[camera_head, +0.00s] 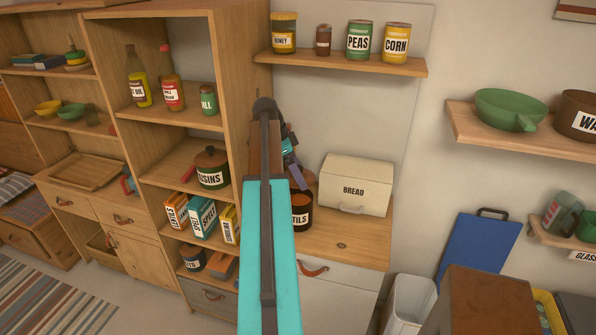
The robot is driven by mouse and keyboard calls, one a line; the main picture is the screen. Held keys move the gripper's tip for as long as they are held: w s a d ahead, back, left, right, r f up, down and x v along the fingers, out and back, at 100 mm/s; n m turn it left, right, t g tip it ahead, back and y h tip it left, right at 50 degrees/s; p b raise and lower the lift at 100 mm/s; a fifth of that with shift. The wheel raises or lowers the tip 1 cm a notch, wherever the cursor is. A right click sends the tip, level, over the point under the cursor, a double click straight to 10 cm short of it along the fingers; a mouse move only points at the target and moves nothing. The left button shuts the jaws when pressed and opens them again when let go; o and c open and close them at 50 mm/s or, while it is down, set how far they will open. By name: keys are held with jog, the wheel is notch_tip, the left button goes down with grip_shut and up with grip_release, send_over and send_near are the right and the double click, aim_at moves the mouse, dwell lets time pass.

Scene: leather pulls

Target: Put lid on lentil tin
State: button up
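The lentil tin (302,217) is a dark round tin with a white label, of which only "TILS" shows. It stands on the wooden counter, left of the bread box, and my arm hides its left part. A brown rounded edge (305,180) shows just above the tin beside my arm. It may be the lid, but most of it is hidden, and I cannot tell whether it touches the tin. My gripper (291,160) is partly hidden behind my own arm, above the tin. Its fingertips are not clear, so I cannot tell whether it is open or holds anything.
A cream bread box (352,186) stands close on the tin's right. A shelf (340,63) with several tins hangs above. A wooden cabinet (240,100) rises on the left, with a lidded raisins tin (212,168).

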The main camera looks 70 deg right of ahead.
jog(key=shift+f, duration=0.15)
notch_tip(320, 180, down, 6)
jog(key=b, duration=0.3)
dwell(0.5)
jog(key=shift+f, duration=0.1)
jog(key=shift+f+b, duration=0.55)
jog(key=shift+f, duration=0.05)
dwell(1.6)
jog(key=o, duration=0.8)
jog(key=shift+r, duration=0.1)
jog(key=shift+r+p, duration=1.6)
jog(key=shift+r, duration=1.85)
